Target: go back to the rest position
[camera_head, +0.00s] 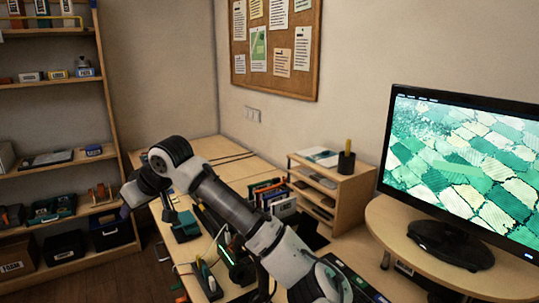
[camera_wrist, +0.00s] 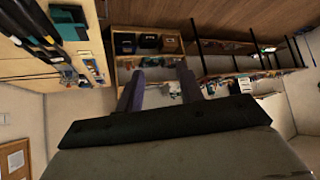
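My arm is raised over the desk (camera_head: 228,168) in the head view. It reaches from the lower right up and to the left, with the wrist bent down toward the shelf side. My gripper (camera_wrist: 160,74) shows in the wrist view as two dark fingers, spread apart with nothing between them. The gripper is clear of the desk items.
A shelf (camera_head: 113,122) with boxes and bins stands at the left. A wooden organizer (camera_head: 352,195), a monitor (camera_head: 462,160) on a round stand and a row of books (camera_head: 283,207) are on the right. Tools and cables lie under my arm. Floor shows between shelf and desk.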

